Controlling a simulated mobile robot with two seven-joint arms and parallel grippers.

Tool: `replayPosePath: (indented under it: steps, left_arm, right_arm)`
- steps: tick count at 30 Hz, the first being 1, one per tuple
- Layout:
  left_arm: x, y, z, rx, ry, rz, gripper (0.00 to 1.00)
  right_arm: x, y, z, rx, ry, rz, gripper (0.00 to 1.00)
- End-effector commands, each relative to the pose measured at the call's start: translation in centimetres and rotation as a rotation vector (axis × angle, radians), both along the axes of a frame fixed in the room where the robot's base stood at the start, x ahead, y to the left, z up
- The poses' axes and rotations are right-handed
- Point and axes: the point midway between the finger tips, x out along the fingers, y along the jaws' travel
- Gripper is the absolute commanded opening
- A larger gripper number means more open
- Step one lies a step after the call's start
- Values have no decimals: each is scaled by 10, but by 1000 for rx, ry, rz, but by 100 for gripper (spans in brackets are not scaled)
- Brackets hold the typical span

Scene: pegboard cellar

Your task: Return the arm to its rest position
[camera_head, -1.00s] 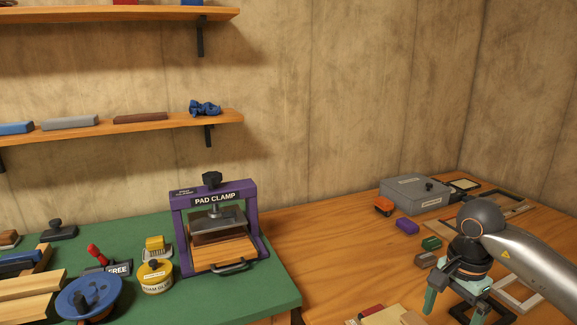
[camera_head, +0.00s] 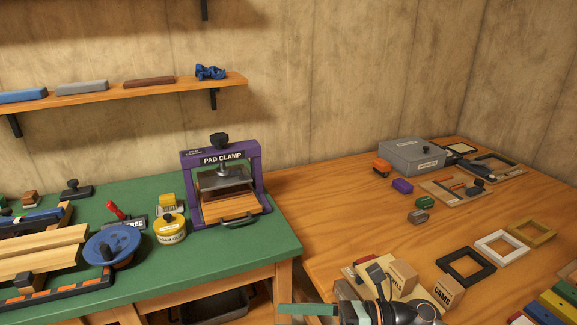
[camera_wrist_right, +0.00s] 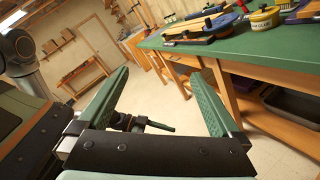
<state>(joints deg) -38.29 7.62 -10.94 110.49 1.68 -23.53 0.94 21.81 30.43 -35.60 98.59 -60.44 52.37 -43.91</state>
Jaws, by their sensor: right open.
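My right gripper (camera_head: 284,310) is at the bottom edge of the head view, in front of the benches, with its green fingers pointing left. In the right wrist view its two green fingers (camera_wrist_right: 160,73) are wide apart with nothing between them. Behind them, a dark wrist with a green finger (camera_wrist_right: 150,124) shows in the wrist view. It looks like my left gripper, and its opening cannot be made out. The left gripper is not in the head view.
The green bench (camera_head: 150,278) holds the purple pad clamp (camera_head: 222,158), a yellow tin (camera_head: 170,231) and a blue round tool (camera_head: 111,244). The wooden bench (camera_head: 330,215) carries a grey box (camera_head: 411,155), frames and small blocks. Open floor (camera_wrist_right: 190,145) shows in the wrist view.

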Motion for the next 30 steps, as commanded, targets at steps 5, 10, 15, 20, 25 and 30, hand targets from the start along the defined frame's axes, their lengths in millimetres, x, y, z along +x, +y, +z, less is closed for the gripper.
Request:
replayPosePath:
  steps: [5, 10, 15, 20, 25, 30]
  left_arm:
    - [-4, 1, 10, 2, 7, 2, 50]
    - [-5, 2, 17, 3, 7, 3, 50]
    - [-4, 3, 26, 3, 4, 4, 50]
    - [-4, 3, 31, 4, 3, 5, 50]
    - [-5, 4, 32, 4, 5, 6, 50]
    - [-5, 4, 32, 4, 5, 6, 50]
  right_arm:
    - [22, -15, 11, 424, 575, -312, 100]
    - [37, -67, -39, 792, 1160, -620, 100]
    - [0, -123, -135, 1145, 1746, -946, 100]
    - [-66, -151, -207, 1396, 2139, -1194, 100]
    - [-113, -160, -239, 1534, 2337, -1332, 100]
    - [-113, -160, -239, 1534, 2337, -1332, 100]
